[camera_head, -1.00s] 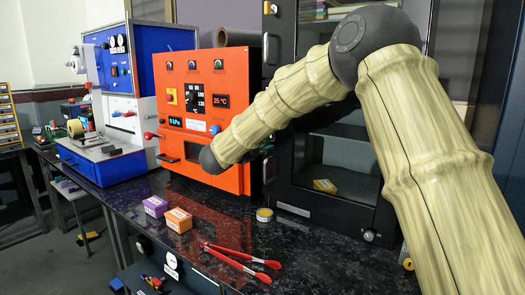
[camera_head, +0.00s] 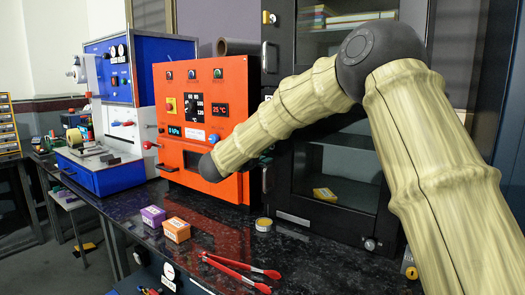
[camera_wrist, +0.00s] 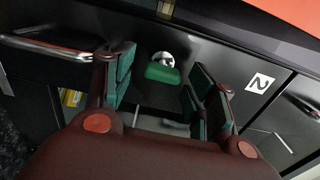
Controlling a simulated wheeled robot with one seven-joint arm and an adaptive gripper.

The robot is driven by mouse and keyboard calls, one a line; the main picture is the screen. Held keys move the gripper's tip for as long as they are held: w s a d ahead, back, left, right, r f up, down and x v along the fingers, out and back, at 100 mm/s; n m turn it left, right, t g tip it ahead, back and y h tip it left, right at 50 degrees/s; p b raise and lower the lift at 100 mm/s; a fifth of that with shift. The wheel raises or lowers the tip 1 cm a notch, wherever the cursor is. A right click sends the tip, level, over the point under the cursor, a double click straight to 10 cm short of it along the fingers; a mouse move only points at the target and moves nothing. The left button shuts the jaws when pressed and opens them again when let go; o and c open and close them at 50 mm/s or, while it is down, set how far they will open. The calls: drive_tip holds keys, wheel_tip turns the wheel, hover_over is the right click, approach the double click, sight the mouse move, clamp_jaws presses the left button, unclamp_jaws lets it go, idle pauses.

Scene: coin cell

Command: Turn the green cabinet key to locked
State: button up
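The green cabinet key (camera_wrist: 162,74) shows in the wrist view, its handle below a round silver lock (camera_wrist: 162,58) on a dark cabinet front (camera_wrist: 215,60). My gripper (camera_wrist: 160,78) is open, with one green-padded finger on each side of the key. Gaps show between the key and both fingers, so neither appears to touch it. In the head view the key is not visible, and my arm hides most of the gripper. The dark cabinet (camera_head: 330,205) stands behind my arm there.
An orange machine (camera_head: 200,130) stands left of the cabinet. On the black counter (camera_head: 215,205) are a purple box (camera_head: 153,216), an orange box (camera_head: 177,230), red tongs (camera_head: 240,268) and a small round tin (camera_head: 263,224). In the wrist view, a silver bar handle (camera_wrist: 50,47) is at left.

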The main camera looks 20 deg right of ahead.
drive_tip(key=shift+a+r, duration=0.1)
drive_tip(key=shift+a, duration=0.05)
drive_tip(key=v, duration=1.2)
